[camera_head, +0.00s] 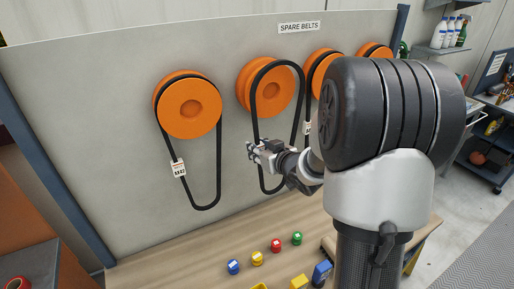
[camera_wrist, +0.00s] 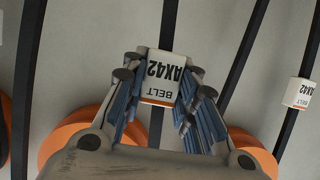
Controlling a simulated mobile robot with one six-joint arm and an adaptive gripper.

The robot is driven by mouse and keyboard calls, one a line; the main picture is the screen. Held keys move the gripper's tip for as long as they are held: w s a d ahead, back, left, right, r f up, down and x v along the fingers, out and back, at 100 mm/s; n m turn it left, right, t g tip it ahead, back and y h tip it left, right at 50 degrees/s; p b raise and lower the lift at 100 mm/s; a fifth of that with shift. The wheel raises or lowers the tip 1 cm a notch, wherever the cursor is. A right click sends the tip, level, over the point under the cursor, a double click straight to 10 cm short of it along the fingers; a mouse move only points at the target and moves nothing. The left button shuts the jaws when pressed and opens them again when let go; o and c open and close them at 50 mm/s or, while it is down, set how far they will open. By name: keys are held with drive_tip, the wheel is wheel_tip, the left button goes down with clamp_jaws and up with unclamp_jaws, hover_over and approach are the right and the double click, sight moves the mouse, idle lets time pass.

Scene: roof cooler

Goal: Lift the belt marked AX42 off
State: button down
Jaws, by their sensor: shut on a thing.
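The belt marked AX42 (camera_head: 303,92) is a black loop at the second orange wheel (camera_head: 247,78) from the left. Its upper arc crosses in front of the wheel's face and reaches past its right edge, so it looks shifted off the rim. Its white tag (camera_wrist: 162,75) reads BELT AX42, upside down in the wrist view. My gripper (camera_head: 258,150) is shut on the belt's left strand at the tag, below the wheel. In the wrist view my gripper (camera_wrist: 160,92) has its fingers on both sides of the tag. My arm hides the loop's lower right part.
A tagged belt (camera_head: 219,150) hangs on the leftmost wheel (camera_head: 190,108); its tag (camera_head: 179,169) is hard to read. More wheels stand right, partly behind my arm. Below is a wooden bench (camera_head: 190,245) with small coloured pieces (camera_head: 257,258). A shelf with bottles (camera_head: 437,38) is far right.

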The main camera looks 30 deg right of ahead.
drive_tip(key=s+r+p, duration=0.1)
drive_tip(key=s, duration=1)
drive_tip(key=shift+d, duration=0.2)
idle(1.6)
drive_tip(key=shift+s, duration=0.15)
idle(0.4)
